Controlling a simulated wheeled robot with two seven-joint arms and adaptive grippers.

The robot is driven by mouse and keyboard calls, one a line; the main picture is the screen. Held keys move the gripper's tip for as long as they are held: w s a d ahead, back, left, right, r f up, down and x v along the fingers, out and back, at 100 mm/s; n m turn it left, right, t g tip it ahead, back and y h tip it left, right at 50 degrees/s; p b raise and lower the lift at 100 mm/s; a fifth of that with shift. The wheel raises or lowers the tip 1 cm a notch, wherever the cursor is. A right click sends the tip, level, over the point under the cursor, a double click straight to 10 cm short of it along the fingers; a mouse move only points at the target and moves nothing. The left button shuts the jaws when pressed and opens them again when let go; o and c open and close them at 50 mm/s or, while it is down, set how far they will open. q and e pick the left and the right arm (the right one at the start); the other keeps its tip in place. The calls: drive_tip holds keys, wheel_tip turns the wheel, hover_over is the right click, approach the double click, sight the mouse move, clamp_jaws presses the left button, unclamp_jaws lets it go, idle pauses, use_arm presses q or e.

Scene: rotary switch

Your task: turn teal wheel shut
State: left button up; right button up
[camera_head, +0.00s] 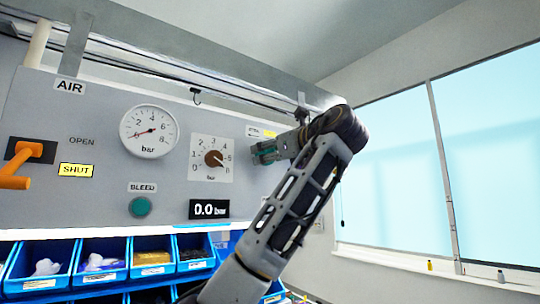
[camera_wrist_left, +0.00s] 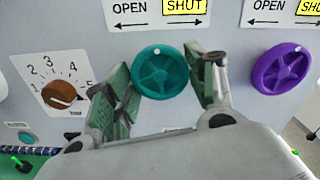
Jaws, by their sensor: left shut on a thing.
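The teal wheel (camera_wrist_left: 160,73) is a round spoked handle on the grey panel, with a small white dot near its top. Above it are an OPEN label (camera_wrist_left: 130,12) and a yellow SHUT label (camera_wrist_left: 184,6). My left gripper (camera_wrist_left: 166,72) has one green-padded finger on each side of the wheel and is shut on its rim. In the head view my left gripper (camera_head: 270,151) is at the panel's right part, and I cannot make out the wheel there. My right gripper is in neither view.
A purple wheel (camera_wrist_left: 281,68) is close to the right finger. A brown rotary knob (camera_head: 213,158) and a gauge (camera_head: 149,131) are to the left. An orange lever (camera_head: 20,165) sticks out at far left.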

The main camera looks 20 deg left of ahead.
use_arm(q)
drive_tip(key=shift+f+m, duration=0.25)
drive_tip(key=shift+m, duration=0.15)
drive_tip(key=o, duration=0.8)
drive_tip(key=shift+o, duration=1.1)
drive_tip(key=shift+r, duration=0.15)
drive_tip(key=shift+s+d, duration=0.1)
drive_tip(key=v, duration=1.1)
drive_tip(key=shift+s+d, duration=0.25)
drive_tip(key=shift+d, duration=0.1)
